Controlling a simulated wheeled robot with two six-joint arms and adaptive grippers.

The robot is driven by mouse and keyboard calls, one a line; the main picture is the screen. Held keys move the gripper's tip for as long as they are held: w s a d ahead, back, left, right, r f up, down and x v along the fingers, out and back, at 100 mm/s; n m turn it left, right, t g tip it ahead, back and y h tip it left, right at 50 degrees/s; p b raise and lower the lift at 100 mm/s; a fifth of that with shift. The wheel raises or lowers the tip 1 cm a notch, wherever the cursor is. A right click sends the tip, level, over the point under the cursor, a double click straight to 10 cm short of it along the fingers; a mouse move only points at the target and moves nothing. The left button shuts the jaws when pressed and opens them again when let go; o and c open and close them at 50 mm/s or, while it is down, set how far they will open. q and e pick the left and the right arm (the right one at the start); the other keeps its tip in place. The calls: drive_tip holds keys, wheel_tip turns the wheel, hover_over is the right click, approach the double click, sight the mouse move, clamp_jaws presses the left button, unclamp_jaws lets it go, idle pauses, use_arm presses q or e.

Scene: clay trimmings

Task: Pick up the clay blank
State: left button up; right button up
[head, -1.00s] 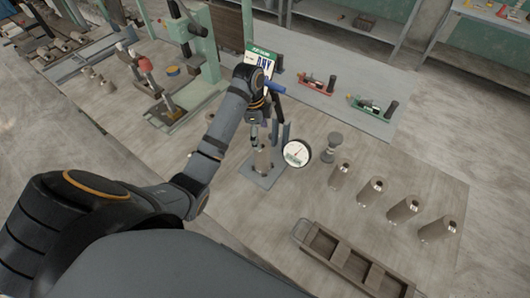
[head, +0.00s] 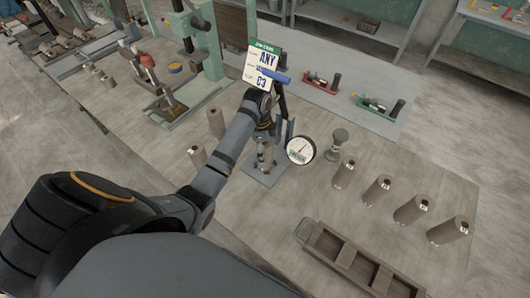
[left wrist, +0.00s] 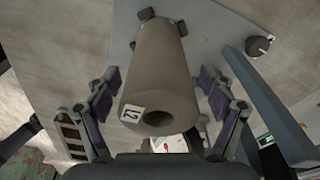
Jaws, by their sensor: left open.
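A clay blank (left wrist: 157,65) fills the middle of the left wrist view. It is a grey-brown cylinder with a hole in its near end and a small white number tag. It stands on the grey plate of a stand (head: 270,178), with small dark stops at its far end. My left gripper (head: 264,152) is over this stand in the head view and largely hides the blank there. In the left wrist view its fingers are open, one on each side of the blank, with visible gaps. My right gripper is not in view.
A round dial gauge (head: 300,150) stands close right of my gripper, and a post rises behind it. Several similar blanks (head: 376,190) stand to the right. A compartmented tray (head: 308,231) lies in front. A card (head: 262,62) stands behind. More blanks (head: 215,122) are left.

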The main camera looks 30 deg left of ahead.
use_arm(q)
drive_tip(key=c, duration=1.7)
clamp_jaws()
drive_tip(key=shift+w+r, duration=0.1)
drive_tip(key=shift+r, duration=0.4)
drive_tip(key=r, duration=0.1)
drive_tip(key=s+r, duration=0.1)
drive_tip(key=r, duration=0.2)
drive_tip(key=shift+s+a, duration=0.15)
drive_tip(key=shift+s, duration=0.2)
drive_tip(key=s+a+r+p, duration=0.1)
drive_tip(key=s+r+p, duration=0.3)
drive_tip(key=s+r, duration=0.4)
drive_tip(key=s, duration=0.4)
drive_tip(key=shift+s+a+p, duration=0.15)
drive_tip(key=shift+a+p, duration=0.15)
drive_tip(key=shift+p, duration=0.1)
